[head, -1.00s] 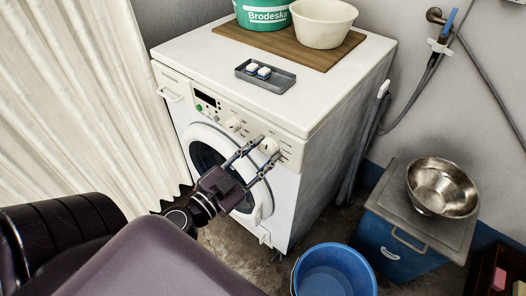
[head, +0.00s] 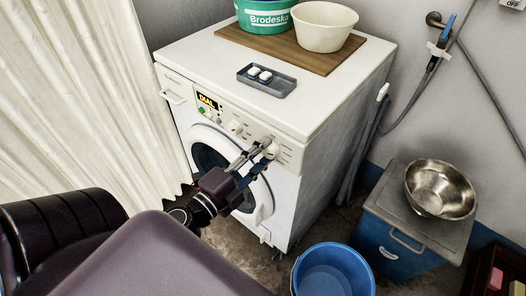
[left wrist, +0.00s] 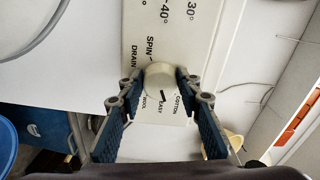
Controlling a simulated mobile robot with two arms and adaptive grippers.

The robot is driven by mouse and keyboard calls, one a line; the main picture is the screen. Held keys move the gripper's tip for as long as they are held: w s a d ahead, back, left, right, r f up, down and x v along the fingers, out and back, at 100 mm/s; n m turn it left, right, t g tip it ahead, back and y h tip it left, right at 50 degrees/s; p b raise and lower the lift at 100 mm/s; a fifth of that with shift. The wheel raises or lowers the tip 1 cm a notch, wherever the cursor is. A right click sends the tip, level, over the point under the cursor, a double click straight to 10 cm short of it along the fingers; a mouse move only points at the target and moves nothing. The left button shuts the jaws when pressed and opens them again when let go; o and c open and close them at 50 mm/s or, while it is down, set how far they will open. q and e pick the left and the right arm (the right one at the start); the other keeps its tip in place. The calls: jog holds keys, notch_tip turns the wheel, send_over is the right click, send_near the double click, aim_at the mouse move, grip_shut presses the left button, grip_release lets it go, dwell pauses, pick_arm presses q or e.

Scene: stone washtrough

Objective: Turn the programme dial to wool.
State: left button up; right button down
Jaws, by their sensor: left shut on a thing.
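The washing machine (head: 285,113) is white, with two round knobs on its front panel. The programme dial (left wrist: 160,76) is the right-hand knob, cream-coloured, and it also shows in the head view (head: 271,149). My left gripper (head: 262,147) is shut on this dial, a finger on either side in the left wrist view (left wrist: 160,78). The labels around it read SPIN, DRAIN, WOOL, EASY and COTTON. A short dark mark on the dial's lower side lies near EASY; its exact setting is hard to tell. My right gripper is out of view.
The display (head: 207,101) reads DIAL in yellow. A grey tray (head: 267,87) with white tablets and a wooden board (head: 345,53) with two tubs lie on top. A blue bucket (head: 333,271) and a blue cool box (head: 385,240) with a steel bowl (head: 440,188) stand to the right.

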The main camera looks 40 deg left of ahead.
pick_arm(q)
jog(key=m, duration=0.3)
jog(key=shift+r, duration=0.1)
jog(key=shift+m, duration=0.8)
jog(key=m, duration=0.4)
jog(key=shift+d+m, duration=0.1)
jog(key=shift+m, duration=0.8)
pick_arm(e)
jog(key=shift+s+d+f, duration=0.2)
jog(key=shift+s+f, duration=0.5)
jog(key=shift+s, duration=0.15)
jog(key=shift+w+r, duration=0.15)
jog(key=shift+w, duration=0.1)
pick_arm(q)
jog(key=o, duration=1.2)
jog(key=shift+c, duration=0.2)
jog(key=shift+r, duration=0.1)
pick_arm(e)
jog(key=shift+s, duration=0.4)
